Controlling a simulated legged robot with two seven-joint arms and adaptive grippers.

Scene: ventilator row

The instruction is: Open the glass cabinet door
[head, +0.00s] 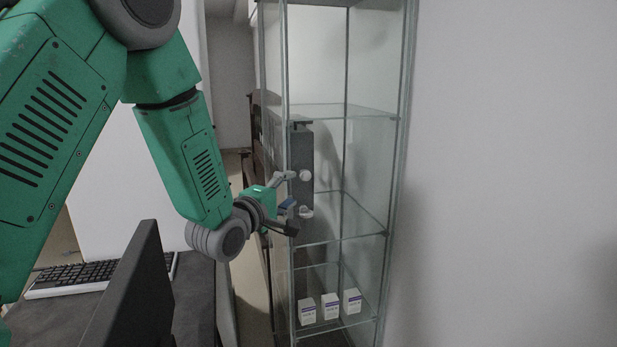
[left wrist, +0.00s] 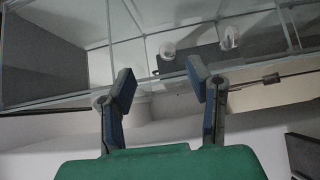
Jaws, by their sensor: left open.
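The glass cabinet (head: 398,130) stands upright in the middle of the head view, with clear panes, thin metal edges and glass shelves. Two pale round knobs (head: 306,212) show one above the other near its left front edge. They also show in the left wrist view, one knob (left wrist: 167,50) left of the other (left wrist: 229,37). My left gripper (head: 287,192) is at the cabinet's left side, beside the knobs. In the left wrist view its fingers (left wrist: 160,80) are spread with nothing between them, and the knobs lie beyond the tips. I cannot tell whether it touches the glass. My right gripper is out of view.
Several small white boxes (head: 330,306) stand on a low shelf inside the cabinet. A desk (head: 190,300) with a keyboard (head: 85,275) and a dark monitor (head: 135,300) is at the lower left. A plain wall (head: 520,170) closes off the right.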

